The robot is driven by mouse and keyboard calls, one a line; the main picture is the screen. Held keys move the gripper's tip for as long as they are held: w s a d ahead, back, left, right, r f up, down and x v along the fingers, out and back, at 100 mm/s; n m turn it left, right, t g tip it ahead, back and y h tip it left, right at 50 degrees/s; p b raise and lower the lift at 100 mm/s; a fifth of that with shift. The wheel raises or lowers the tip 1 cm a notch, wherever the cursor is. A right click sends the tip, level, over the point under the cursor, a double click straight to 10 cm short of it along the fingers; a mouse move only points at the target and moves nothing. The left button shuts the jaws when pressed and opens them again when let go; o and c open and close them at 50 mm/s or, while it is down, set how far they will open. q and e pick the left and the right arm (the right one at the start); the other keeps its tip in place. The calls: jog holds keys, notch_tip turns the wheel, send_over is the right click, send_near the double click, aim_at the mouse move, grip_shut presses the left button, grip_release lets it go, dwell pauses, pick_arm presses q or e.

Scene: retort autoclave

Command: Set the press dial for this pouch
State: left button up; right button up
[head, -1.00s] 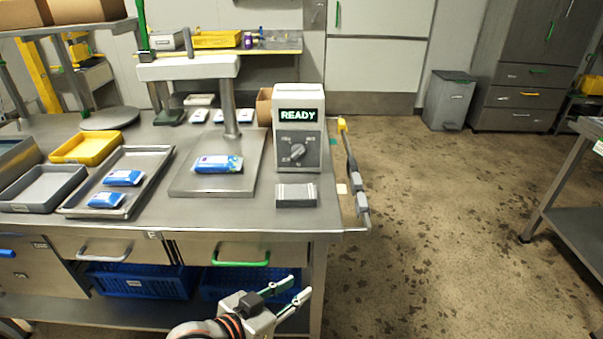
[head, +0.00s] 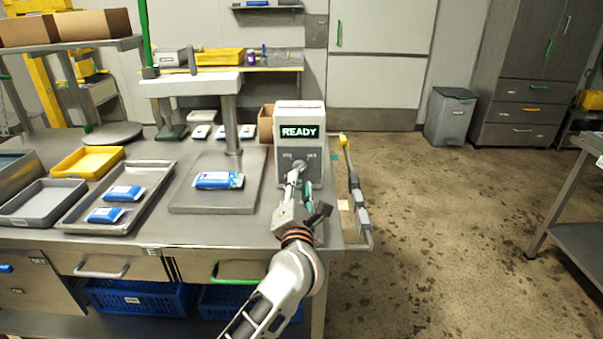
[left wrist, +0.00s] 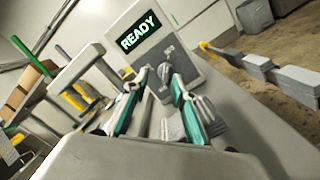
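The dial (head: 298,164) is a grey knob on the front of a white control box (head: 309,112) whose screen reads READY. Its face is partly hidden in the head view by my left gripper (head: 301,182). That gripper is just in front of the dial, its fingers apart; contact with the dial cannot be told. In the left wrist view the fingers (left wrist: 158,82) stand apart with the dial panel (left wrist: 171,52) beyond them. A blue and white pouch (head: 218,180) lies on the press's flat grey plate (head: 187,199), left of the box. My right gripper is out of view.
A steel tray (head: 75,217) with two blue pouches lies left of the press. Yellow (head: 68,172) and grey trays are further left. The press column (head: 232,125) rises behind the plate. A grey rail (head: 355,195) runs along the table's right edge, beside open floor.

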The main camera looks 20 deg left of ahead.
aim_at(301, 170)
pick_arm(q)
jog(key=shift+w+d+f+n+g, duration=0.1)
jog(key=shift+w+f+n+g, duration=0.35)
jog(key=shift+f, duration=0.25)
jog(key=shift+w, duration=0.25)
jog(key=b+x, duration=0.1)
jog(key=x, duration=0.6)
grip_shut()
